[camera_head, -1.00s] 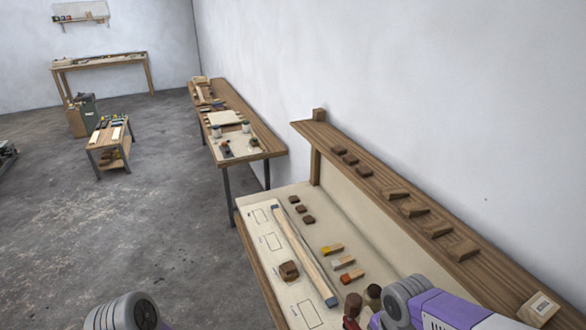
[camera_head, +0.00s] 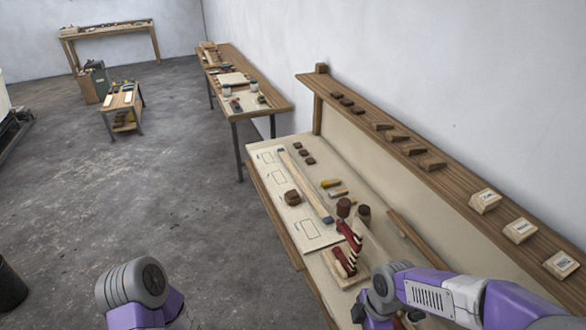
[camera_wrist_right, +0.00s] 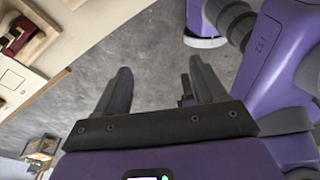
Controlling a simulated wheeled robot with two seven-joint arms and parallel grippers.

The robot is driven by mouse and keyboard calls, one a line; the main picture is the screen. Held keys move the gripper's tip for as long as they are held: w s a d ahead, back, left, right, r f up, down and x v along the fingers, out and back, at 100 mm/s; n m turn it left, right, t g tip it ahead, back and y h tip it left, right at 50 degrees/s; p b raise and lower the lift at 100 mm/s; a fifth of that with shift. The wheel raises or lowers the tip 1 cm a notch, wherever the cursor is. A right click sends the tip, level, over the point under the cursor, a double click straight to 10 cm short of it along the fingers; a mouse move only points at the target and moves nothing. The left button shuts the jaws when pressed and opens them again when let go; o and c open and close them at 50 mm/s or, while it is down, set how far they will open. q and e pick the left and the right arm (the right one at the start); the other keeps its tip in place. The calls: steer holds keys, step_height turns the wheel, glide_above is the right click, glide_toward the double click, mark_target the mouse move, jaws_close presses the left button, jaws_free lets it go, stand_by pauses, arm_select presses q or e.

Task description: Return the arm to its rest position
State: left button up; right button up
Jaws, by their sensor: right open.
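My right arm (camera_head: 430,295), purple and grey, comes in from the lower right in the head view, in front of the workbench. Its gripper is not clear there. In the right wrist view my right gripper (camera_wrist_right: 162,82) is open. My left arm (camera_head: 140,290) shows as a grey and purple joint at the bottom left of the head view. The left gripper is out of the frame.
The workbench (camera_head: 292,222) holds a long strip (camera_head: 305,185), wood blocks and a wooden stand with dark red pieces (camera_head: 347,250) close to my right arm. A shelf (camera_head: 400,148) runs along the wall. Open floor (camera_head: 130,190) lies to the left.

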arm_select(q)
step_height(320, 180, down, 7)
steer(key=b, duration=0.7)
steer(key=shift+s, duration=0.45)
arm_select(e)
steer(key=s+a+f+m+y, duration=0.1)
steer(key=s+a+f+m, duration=0.2)
steer(key=f+m, duration=0.7)
steer(key=s+a+f+m+t+y, duration=0.1)
steer(key=s+a+f+m, duration=0.2)
steer(key=f+m, duration=0.8)
step_height(320, 180, down, 10)
steer(key=shift+s+a+f+y, duration=0.1)
steer(key=shift+s+a+y, duration=0.2)
steer(key=shift+s, duration=0.95)
